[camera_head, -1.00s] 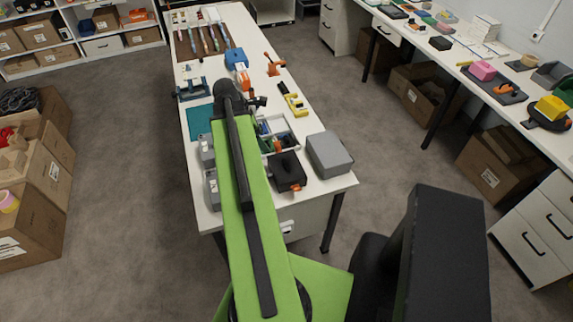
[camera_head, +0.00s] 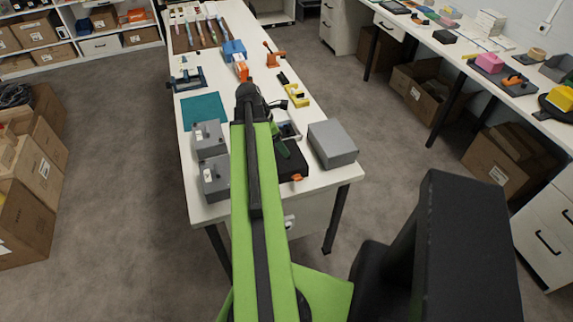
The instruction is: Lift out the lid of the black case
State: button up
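The black case (camera_head: 294,165) lies on the long white table near its close end, with an orange piece (camera_head: 297,178) on its near side. My arm hides its left part, and I cannot make out the edge of its lid. My arm reaches over the table, its elbow beyond the case. A dark green part, which looks like my forearm, slants down from there to the case's far edge. My gripper is not clearly distinguishable there, so I cannot tell whether it touches the case or is open.
A grey box (camera_head: 332,143) stands close on the right of the case. Two smaller grey boxes (camera_head: 214,177) stand left of my arm. A light tray (camera_head: 289,130) lies just beyond the case, partly covered. A teal mat (camera_head: 203,107) and a yellow tool (camera_head: 297,97) lie farther off.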

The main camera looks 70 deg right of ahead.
jog(key=b+x, duration=0.5)
jog(key=shift+w+d+f, duration=0.1)
jog(key=shift+d, duration=0.05)
jog(key=shift+r, duration=0.2)
jog(key=shift+c, duration=0.2)
jog(key=c, duration=1.5)
